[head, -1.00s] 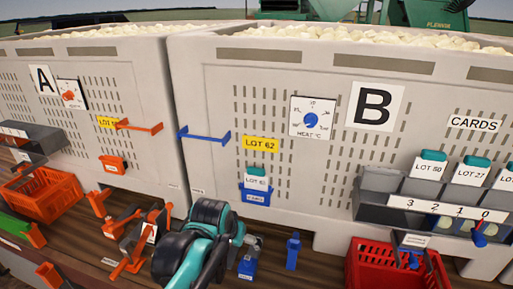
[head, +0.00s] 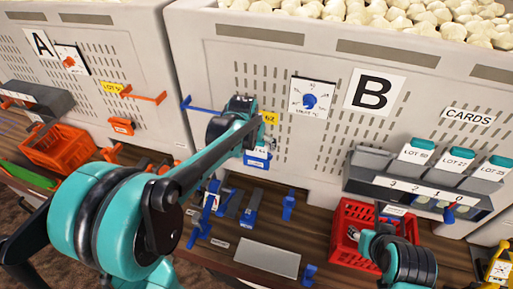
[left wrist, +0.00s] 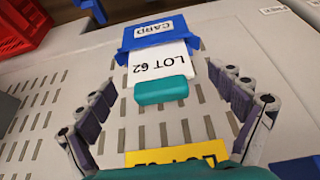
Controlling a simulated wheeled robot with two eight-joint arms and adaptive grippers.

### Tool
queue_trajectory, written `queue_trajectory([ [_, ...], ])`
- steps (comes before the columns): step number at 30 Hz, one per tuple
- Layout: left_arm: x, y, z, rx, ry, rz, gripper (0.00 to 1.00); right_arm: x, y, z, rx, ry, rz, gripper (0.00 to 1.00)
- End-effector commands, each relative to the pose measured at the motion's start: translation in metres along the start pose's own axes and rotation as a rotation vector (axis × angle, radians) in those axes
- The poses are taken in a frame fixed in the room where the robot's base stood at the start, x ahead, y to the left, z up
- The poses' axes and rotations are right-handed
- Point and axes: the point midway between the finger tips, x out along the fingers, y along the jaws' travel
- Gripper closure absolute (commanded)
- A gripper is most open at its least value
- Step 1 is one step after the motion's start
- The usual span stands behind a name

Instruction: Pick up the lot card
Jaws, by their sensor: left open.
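The lot card (left wrist: 160,68) is white, reads LOT 62 upside down in the left wrist view, and has a teal grip (left wrist: 161,90). It sits in a blue holder (left wrist: 152,33) on the bin's front wall. The holder also shows in the head view (head: 257,161), where my left gripper (head: 264,141) covers much of the card. In the left wrist view my left gripper (left wrist: 161,82) is open, its fingers on either side of the card, apart from it. My right gripper (head: 367,244) is over the red crate; its finger opening is unclear.
A yellow label (left wrist: 178,155) is on the wall above the card. A blue bracket (head: 200,104) juts out to its left. A rack (head: 420,190) with several other cards is at right, above the red crate (head: 346,225). Blue fixtures and a grey plate (head: 268,259) are on the wooden deck.

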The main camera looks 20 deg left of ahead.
Motion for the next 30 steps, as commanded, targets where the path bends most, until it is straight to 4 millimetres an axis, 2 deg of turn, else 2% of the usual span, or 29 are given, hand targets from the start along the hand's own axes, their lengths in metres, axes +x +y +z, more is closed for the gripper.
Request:
queue_trajectory([
  [3, 0.016, 0.001, -0.001, 0.0, 0.0, 0.0, 0.07, -0.004, 0.0, -0.003, 0.0, 0.0, 0.0, 0.6],
  [6, 0.023, 0.001, -0.001, 0.0, 0.0, 0.0, 0.07, -0.005, 0.0, -0.004, 0.0, 0.0, 0.0, 0.6],
  [13, 0.025, 0.001, 0.0, 0.0, 0.0, 0.0, 0.07, -0.005, 0.0, -0.004, 0.0, 0.0, 0.0, 0.6],
  [19, 0.025, 0.001, 0.0, 0.0, 0.0, 0.0, 0.6, -0.005, 0.0, -0.004, 0.0, 0.0, 0.0, 0.6],
  [30, 0.023, 0.001, -0.001, 0.0, 0.0, 0.0, 0.61, -0.004, 0.0, -0.003, 0.0, 0.0, 0.0, 0.6],
])
